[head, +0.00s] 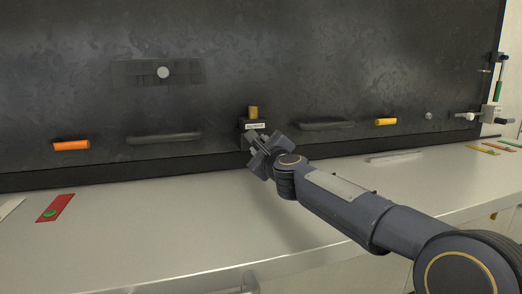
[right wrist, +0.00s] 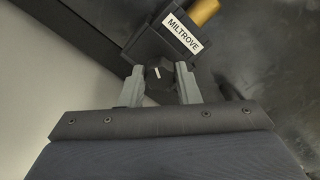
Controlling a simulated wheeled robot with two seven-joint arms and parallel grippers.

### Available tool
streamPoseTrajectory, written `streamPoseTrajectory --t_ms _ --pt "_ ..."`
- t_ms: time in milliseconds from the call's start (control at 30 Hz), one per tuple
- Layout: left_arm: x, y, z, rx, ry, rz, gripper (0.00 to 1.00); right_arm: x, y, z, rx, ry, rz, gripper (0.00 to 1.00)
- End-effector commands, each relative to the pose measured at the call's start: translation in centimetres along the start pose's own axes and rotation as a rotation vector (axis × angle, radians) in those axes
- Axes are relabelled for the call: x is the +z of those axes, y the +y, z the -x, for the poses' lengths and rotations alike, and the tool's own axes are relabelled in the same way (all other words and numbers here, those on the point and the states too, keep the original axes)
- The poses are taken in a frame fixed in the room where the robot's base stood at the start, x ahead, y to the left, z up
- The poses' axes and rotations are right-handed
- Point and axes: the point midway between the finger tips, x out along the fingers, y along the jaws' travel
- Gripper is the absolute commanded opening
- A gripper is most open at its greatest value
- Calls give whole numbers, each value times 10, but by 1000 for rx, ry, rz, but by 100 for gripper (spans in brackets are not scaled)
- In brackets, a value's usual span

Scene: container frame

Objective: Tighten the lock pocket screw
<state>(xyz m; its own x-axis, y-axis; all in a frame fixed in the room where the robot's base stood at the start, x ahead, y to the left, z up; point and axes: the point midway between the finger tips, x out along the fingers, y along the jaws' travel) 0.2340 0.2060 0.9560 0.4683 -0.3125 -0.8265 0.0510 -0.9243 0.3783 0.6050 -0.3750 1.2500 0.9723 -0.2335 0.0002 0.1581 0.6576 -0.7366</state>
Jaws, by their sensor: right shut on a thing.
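The lock pocket (head: 255,125) is a small dark box on the black panel, with a brass cylinder (head: 253,112) standing out of its top. In the right wrist view the pocket (right wrist: 160,38) carries a white label reading MILTROVE. The screw is a black knob (right wrist: 157,82) with a white line, just below the pocket. The knob is hidden in the head view. My left gripper is not in view.
An orange handle (head: 70,145), a yellow handle (head: 385,121) and dark bars (head: 163,137) (head: 326,125) are on the panel. A red card (head: 55,208) with a green spot lies on the pale counter (head: 170,230), which is mostly clear. A latch rod (head: 498,90) stands at far right.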

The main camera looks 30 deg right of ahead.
Motion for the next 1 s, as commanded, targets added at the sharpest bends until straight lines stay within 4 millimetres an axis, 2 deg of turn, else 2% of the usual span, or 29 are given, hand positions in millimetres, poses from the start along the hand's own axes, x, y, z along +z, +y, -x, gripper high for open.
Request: streamPoseTrajectory --t_ms 1000 --pt "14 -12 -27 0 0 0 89 -2 4 0 0 4 -967 7"
